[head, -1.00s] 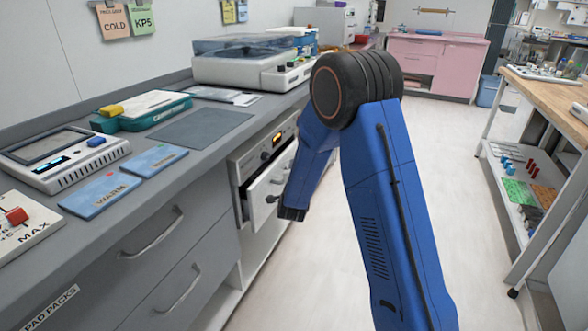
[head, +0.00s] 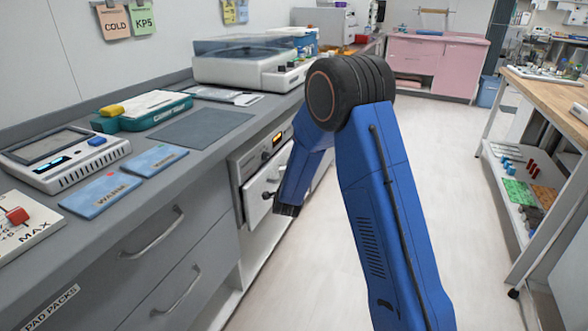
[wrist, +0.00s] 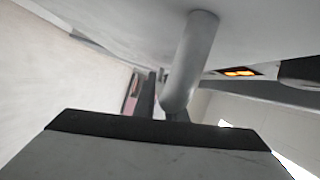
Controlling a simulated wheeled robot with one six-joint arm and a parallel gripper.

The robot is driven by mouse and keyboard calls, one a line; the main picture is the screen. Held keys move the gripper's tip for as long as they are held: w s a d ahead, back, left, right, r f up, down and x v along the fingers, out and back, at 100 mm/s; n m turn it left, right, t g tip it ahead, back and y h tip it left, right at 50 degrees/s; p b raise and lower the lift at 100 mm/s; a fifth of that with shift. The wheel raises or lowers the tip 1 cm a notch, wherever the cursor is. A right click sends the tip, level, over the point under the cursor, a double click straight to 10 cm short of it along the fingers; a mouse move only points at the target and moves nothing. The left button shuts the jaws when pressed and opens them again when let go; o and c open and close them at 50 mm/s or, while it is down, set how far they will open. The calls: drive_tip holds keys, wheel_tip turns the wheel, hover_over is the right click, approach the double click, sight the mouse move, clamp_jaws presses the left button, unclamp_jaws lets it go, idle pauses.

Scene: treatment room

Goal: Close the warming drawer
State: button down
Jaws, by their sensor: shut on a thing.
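The warming drawer (head: 258,203) has a pale front and sits below the counter, under a control panel (head: 272,146) with an orange lit display. My gripper (wrist: 167,108) is shut on this handle. In the head view my blue arm comes down in front of the drawer, and its dark end is low beside the front.
The grey counter (head: 200,128) runs along the left, with devices and blue packs on it. Grey drawers with bar handles are left of the warming drawer. The pale floor (head: 450,190) is clear. A wood-topped trolley (head: 545,100) stands at right.

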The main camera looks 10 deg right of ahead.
drive_tip(key=shift+w+a, duration=0.75)
drive_tip(key=shift+a, duration=0.25)
drive_tip(key=c, duration=1.8)
unclamp_jaws()
drive_tip(key=shift+a, duration=0.1)
drive_tip(key=v, duration=1.7)
drive_tip(key=shift+s, duration=0.2)
